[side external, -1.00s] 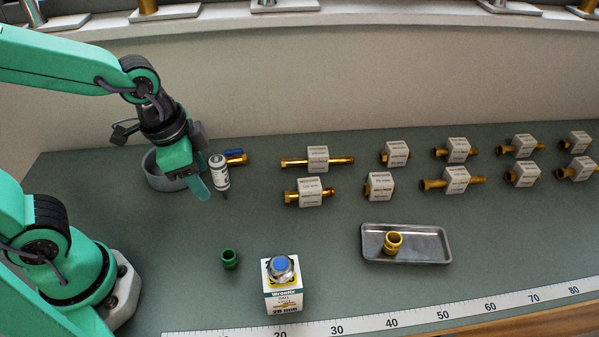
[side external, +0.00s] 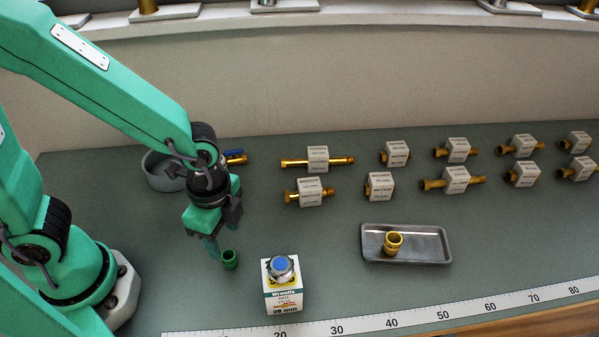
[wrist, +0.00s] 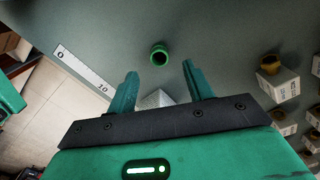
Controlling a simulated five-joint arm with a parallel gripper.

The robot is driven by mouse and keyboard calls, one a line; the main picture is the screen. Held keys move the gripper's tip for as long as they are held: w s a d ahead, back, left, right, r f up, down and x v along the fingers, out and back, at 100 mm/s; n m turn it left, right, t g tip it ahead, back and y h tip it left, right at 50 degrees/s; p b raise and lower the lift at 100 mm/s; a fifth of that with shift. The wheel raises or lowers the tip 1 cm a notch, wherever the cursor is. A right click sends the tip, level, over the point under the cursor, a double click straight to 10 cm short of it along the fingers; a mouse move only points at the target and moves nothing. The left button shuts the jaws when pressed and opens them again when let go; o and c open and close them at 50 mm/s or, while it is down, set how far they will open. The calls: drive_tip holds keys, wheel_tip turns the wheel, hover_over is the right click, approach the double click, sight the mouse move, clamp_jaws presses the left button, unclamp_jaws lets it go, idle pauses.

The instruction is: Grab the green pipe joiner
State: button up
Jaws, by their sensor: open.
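The green pipe joiner (side external: 230,260) stands on the grey-green bench, left of the small white box. In the wrist view the joiner (wrist: 159,56) lies ahead of the fingertips, between their lines, with nothing touching it. My gripper (side external: 214,250) points down just left of and behind the joiner in the side view. In the wrist view my gripper (wrist: 160,70) has its two green fingers wide apart and nothing between them. In the side view one finger hides most of the other.
A white box (side external: 283,299) with a blue-topped valve stands just right of the joiner. A metal tray (side external: 432,246) holds a brass fitting (side external: 393,243). Labelled brass fittings stand in rows behind. A grey bowl (side external: 160,175) sits behind my arm. A ruler (side external: 400,318) runs along the front edge.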

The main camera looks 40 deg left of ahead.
sight(228, 255)
drive_tip(key=shift+f, duration=0.95)
drive_tip(key=shift+f, duration=0.1)
drive_tip(key=shift+f, duration=2.5)
drive_tip(key=c, duration=1)
drive_tip(key=shift+d+r, duration=0.1)
drive_tip(key=shift+r, duration=0.05)
drive_tip(key=shift+c, duration=0.2)
drive_tip(key=shift+r, duration=1.8)
drive_tip(key=s+d+r, duration=0.5)
drive_tip(key=s+r, duration=0.2)
drive_tip(key=s, duration=0.3)
drive_tip(key=shift+s+d, duration=0.15)
drive_tip(key=shift+s, duration=0.1)
